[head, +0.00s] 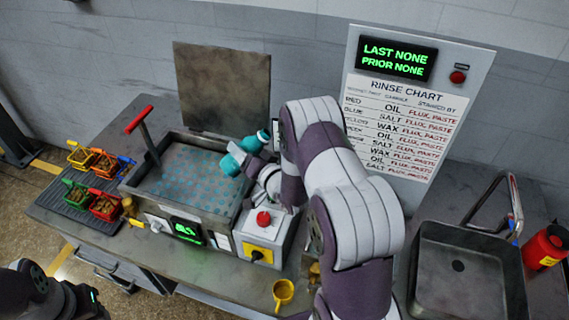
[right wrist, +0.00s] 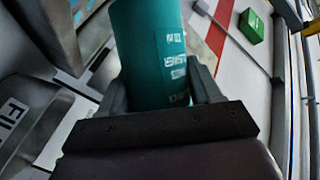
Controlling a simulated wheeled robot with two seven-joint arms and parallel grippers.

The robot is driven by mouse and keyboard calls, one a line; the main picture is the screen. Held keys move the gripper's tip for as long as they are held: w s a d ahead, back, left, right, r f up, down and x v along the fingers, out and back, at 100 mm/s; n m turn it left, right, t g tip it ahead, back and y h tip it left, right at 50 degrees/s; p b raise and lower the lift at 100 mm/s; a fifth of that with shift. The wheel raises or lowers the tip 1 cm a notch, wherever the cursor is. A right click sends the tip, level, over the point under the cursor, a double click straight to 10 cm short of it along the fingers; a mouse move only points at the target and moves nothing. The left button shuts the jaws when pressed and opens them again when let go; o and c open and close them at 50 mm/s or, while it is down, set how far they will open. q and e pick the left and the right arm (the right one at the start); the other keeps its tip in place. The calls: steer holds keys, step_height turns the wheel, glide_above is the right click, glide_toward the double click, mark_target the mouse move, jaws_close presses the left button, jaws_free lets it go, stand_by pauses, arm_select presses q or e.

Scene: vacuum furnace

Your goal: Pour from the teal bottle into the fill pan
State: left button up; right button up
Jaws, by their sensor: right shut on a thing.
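The teal bottle (head: 232,164) is tilted above the right rim of an open basin with a teal-dotted floor (head: 185,178). I cannot tell whether this basin is the fill pan, as no label on it is readable. My right gripper (head: 252,160) is shut on the bottle. The right wrist view shows the bottle (right wrist: 150,50) between the two fingers (right wrist: 160,95), with white print on its side. A partly cut-off label reading "FIL" (right wrist: 14,118) shows at its left edge. No liquid stream is visible. My left gripper is out of view.
A raised lid (head: 222,85) and a red-topped handle (head: 145,135) rise at the basin. A red-button box (head: 262,235) stands to its right. Small colored baskets (head: 90,185) lie left, a yellow cup (head: 283,292) in front, a sink (head: 460,265) right.

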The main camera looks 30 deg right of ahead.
stand_by(0.3)
steer(key=shift+d+r+n+p, duration=0.2)
steer(key=shift+r+n+p, duration=0.2)
steer(key=shift+p, duration=0.15)
steer(key=shift+r+n+g+h+p, duration=0.1)
steer(key=shift+n+g+h+p, duration=0.25)
steer(key=shift+n, duration=0.25)
steer(key=shift+w+a+n+g, duration=0.1)
steer(key=shift+a+n+g, duration=0.1)
steer(key=shift+n+g, duration=0.3)
steer(key=shift+a+f+n+g+h, duration=0.15)
steer(key=shift+n+g+h, duration=0.1)
steer(key=shift+n+h, duration=0.25)
steer(key=shift+a+f+n+g+h, duration=0.15)
steer(key=shift+n+g+h, duration=0.1)
steer(key=shift+n, duration=0.35)
steer(key=shift+w+d+f+n+h, duration=0.15)
steer(key=shift+d+f+n+h, duration=0.15)
steer(key=shift+n+h, duration=0.3)
steer(key=shift+f+g, duration=0.1)
steer(key=shift+g, duration=0.15)
